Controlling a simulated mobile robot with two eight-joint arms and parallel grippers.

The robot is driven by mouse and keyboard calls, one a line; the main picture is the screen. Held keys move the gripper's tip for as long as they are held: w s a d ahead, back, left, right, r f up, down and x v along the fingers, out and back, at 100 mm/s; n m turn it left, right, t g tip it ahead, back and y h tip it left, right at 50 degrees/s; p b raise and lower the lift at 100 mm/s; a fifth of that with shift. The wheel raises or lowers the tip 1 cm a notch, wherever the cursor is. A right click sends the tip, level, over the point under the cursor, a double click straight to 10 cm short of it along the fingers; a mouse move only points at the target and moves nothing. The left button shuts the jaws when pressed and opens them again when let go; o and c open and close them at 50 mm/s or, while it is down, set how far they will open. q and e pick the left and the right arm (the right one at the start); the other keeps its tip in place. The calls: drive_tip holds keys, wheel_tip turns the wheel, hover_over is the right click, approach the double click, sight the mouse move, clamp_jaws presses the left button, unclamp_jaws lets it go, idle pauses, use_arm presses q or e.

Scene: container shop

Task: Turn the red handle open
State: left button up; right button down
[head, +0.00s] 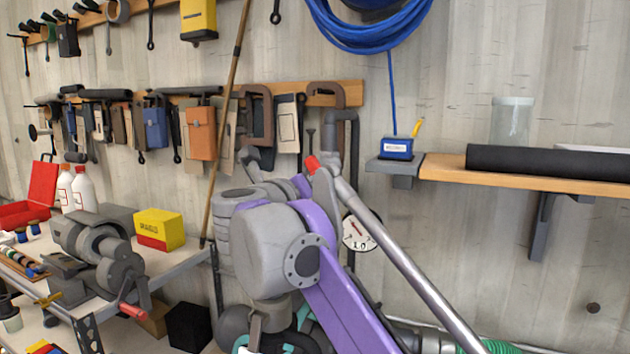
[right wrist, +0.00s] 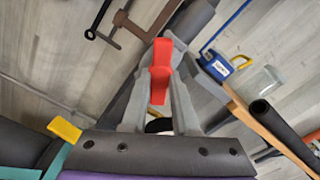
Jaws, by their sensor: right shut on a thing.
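The red handle (right wrist: 160,72) shows in the right wrist view between the two grey fingers of my right gripper (right wrist: 162,48). The fingers are shut on it, one on each side. In the head view only a small part of the red handle (head: 312,164) shows, at the top of a grey pipe (head: 400,255). There my own grey and purple arm hides most of the gripper and what lies behind it. The handle's mount is mostly hidden. My left gripper is in neither view.
A round dial gauge (head: 358,232) is close beside the arm. A shelf (head: 520,176) with a black roll (head: 545,162) and a blue box (head: 396,148) is at the right. A workbench with a vise (head: 95,250) and a yellow-red box (head: 158,229) stands at the left.

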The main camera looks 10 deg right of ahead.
drive_tip(key=m, duration=0.6)
drive_tip(key=shift+m, duration=0.3)
idle(0.4)
drive_tip(key=c, duration=0.7)
unclamp_jaws()
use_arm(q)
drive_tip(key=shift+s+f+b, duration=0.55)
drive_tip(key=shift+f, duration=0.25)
use_arm(e)
drive_tip(key=v, duration=1)
drive_tip(key=shift+s+a, duration=0.3)
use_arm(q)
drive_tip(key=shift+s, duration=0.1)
